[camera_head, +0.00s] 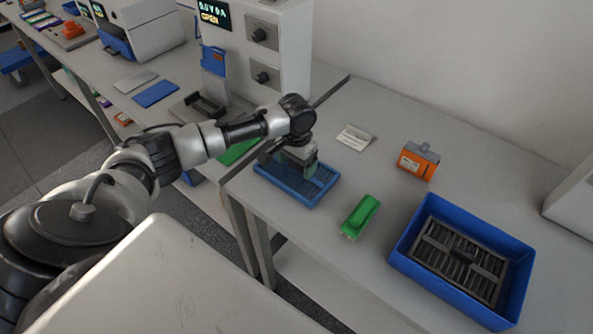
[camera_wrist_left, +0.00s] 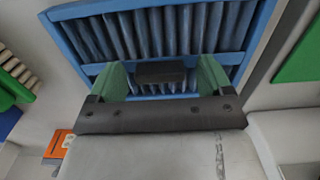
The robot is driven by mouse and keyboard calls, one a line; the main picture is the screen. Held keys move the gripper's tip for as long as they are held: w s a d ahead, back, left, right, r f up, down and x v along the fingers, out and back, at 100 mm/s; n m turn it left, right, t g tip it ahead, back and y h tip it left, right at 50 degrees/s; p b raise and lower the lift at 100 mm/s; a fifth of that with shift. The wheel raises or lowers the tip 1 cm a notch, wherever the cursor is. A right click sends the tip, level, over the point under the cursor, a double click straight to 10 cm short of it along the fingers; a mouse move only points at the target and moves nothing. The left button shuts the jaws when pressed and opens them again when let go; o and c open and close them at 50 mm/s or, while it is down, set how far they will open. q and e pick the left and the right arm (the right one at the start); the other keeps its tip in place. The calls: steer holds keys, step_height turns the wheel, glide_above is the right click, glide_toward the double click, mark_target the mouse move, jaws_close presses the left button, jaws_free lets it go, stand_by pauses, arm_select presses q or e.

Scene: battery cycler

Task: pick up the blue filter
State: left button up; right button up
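The blue filter (camera_head: 287,187) is a flat pleated panel with a blue frame, lying on the right-hand table near its front left corner. In the left wrist view the filter (camera_wrist_left: 150,35) fills the upper middle, with a small black grip block (camera_wrist_left: 161,72) on it. My left gripper (camera_head: 300,168) points down over the filter. In the left wrist view its green fingers (camera_wrist_left: 164,80) stand apart on either side of the black block, with a narrow gap seen at each side. Whether the fingertips touch the filter is hidden. My right gripper is not in view.
A green object (camera_head: 361,216) lies right of the filter. A blue bin (camera_head: 404,266) holding a dark filter is at the right. A white machine (camera_head: 292,50) stands behind left.

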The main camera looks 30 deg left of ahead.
arm_select(q)
steer(key=c, duration=0.9)
steer(key=shift+r, duration=0.1)
